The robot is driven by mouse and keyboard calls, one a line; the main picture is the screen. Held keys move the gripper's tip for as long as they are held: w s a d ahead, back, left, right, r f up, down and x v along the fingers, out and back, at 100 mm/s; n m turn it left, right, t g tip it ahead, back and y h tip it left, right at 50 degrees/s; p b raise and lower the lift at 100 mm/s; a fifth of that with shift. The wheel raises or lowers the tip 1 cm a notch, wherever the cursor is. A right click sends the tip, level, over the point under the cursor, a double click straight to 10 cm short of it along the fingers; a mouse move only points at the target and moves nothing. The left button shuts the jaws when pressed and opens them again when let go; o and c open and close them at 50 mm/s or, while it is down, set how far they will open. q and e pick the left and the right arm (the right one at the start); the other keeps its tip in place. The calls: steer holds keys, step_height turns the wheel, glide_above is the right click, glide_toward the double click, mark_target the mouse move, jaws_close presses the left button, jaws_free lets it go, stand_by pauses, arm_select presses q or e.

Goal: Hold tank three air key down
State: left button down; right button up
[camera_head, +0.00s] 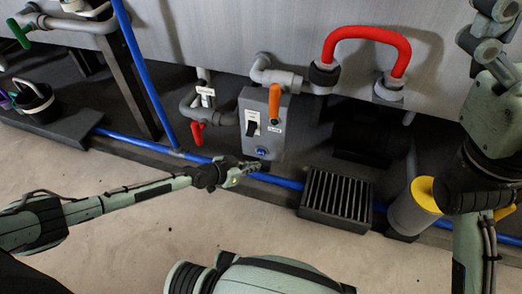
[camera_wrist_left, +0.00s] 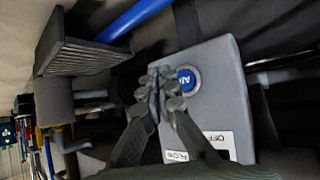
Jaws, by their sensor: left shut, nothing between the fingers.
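A grey control box (camera_head: 262,108) stands below the tank wall. Its round blue key (camera_head: 262,152) is low on the front face, and it also shows in the left wrist view (camera_wrist_left: 187,80), with pale lettering. My left gripper (camera_head: 247,169) is shut and empty, just below and left of the key in the head view. In the left wrist view its closed tips (camera_wrist_left: 165,86) overlap the key's edge. I cannot tell whether they touch it. Of my right arm, grey jointed parts (camera_head: 488,35) show at the top right; its finger state is unclear.
The box also has an orange handle (camera_head: 274,101) and a black switch (camera_head: 251,125). A red valve lever (camera_head: 197,133) is to its left. A slotted black grate (camera_head: 337,196) and a yellow-topped cylinder (camera_head: 414,207) are to the right. A blue pipe (camera_head: 280,182) runs behind my left gripper.

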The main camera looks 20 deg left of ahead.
arm_select(q)
steer(key=shift+s+p, duration=0.5)
steer(key=shift+s, duration=0.75)
